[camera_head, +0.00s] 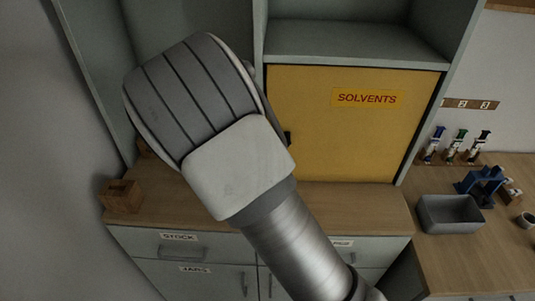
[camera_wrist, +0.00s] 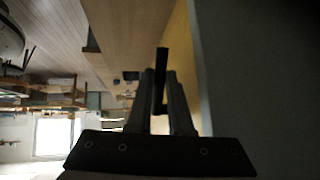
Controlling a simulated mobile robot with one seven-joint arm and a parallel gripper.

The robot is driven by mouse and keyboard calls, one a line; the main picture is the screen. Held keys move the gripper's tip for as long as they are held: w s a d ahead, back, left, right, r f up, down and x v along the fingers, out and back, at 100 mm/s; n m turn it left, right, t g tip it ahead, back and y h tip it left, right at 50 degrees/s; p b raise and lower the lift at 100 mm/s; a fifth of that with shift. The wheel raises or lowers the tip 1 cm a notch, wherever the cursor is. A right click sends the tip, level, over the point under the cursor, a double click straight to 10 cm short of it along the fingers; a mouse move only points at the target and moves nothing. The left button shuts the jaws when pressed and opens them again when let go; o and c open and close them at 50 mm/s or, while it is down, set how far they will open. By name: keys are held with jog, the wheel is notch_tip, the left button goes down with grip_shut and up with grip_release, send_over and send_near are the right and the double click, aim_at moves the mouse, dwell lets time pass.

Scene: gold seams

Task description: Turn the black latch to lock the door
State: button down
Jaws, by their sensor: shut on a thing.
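The yellow cabinet door (camera_head: 345,135), labelled SOLVENTS, looks closed in its grey frame in the head view. A small black part, likely the latch (camera_head: 288,137), shows at the door's left edge beside my arm. In the wrist view the black latch (camera_wrist: 162,62) stands between the two fingers of my gripper (camera_wrist: 160,82), which is shut on it. The latch looks long and narrow there, pointing up in the picture. A strip of the yellow door (camera_wrist: 178,50) shows beside it. My arm hides my gripper and most of the latch in the head view.
A grey upright panel (camera_wrist: 215,70) stands close to the right of my gripper in the wrist view. A wooden counter (camera_head: 370,205) lies below the door, with a wooden block (camera_head: 121,196) at left. A grey bin (camera_head: 449,214) and a blue device (camera_head: 482,185) stand at right.

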jog(key=f+h+b, duration=0.1)
jog(key=h+b, duration=0.1)
jog(key=d+f+h+b, duration=0.1)
jog(key=h+b, duration=0.1)
jog(key=shift+d+n, duration=0.1)
jog(key=shift+n, duration=0.2)
jog(key=shift+d+f+h+b, duration=0.1)
jog(key=shift+d+h+b, duration=0.2)
jog(key=shift+h+b, duration=0.45)
jog(key=shift+d+f+h+b, duration=0.1)
jog(key=shift+d+h+b, duration=0.15)
jog(key=shift+h+b, duration=0.5)
jog(key=shift+d+r, duration=0.1)
jog(key=c, duration=0.8)
grip_release()
jog(key=shift+c, duration=0.2)
jog(key=v, duration=1.7)
jog(key=shift+s+a+f, duration=0.2)
jog(key=shift+s+f, duration=0.1)
jog(key=shift+f, duration=0.05)
jog(key=shift+s+n, duration=0.1)
jog(key=shift+n, duration=0.2)
